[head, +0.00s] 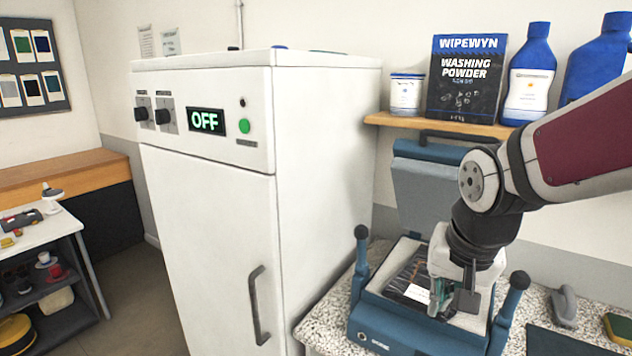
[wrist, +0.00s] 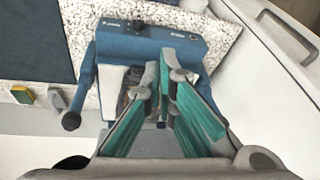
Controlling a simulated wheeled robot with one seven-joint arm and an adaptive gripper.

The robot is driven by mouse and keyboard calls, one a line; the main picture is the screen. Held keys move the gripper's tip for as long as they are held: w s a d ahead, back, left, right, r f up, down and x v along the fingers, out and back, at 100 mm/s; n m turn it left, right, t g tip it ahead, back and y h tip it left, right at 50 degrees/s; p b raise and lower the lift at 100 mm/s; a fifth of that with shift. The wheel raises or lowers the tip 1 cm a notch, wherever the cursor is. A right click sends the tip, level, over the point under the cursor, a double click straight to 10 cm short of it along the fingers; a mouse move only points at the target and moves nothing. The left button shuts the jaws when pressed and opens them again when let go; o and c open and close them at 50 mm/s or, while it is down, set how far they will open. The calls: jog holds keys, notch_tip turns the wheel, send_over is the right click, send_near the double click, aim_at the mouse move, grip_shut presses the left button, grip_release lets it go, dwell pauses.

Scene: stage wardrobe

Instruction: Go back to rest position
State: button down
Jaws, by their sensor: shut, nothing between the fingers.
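My gripper (head: 452,300) hangs down from my arm over the blue machine (head: 405,340) on the speckled counter. In the wrist view my gripper (wrist: 168,72) has its teal-padded fingers together at the tips, with nothing between them. The blue machine (wrist: 165,36) lies beneath the fingers in that view. Its grey-blue lid (head: 418,190) stands raised behind. A dark item with a white label (head: 418,293) lies on its bed beside my gripper. My fingers partly hide the bed, and I cannot tell whether they touch it.
A tall white cabinet (head: 210,230) reading OFF stands left of the counter. Above, a shelf (head: 440,126) holds washing powder (head: 466,78) and blue bottles (head: 530,75). A grey-handled tool (head: 564,305) and a sponge (head: 618,328) lie to the right. Floor at left is open.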

jog(key=s+r+n+t, duration=0.1)
jog(key=s+r+n, duration=0.3)
jog(key=s, duration=0.9)
notch_tip(320, 180, up, 3)
jog(key=shift+s+a+f+t, duration=0.1)
jog(key=shift+s+a+t, duration=0.15)
jog(key=shift+s+t, duration=0.15)
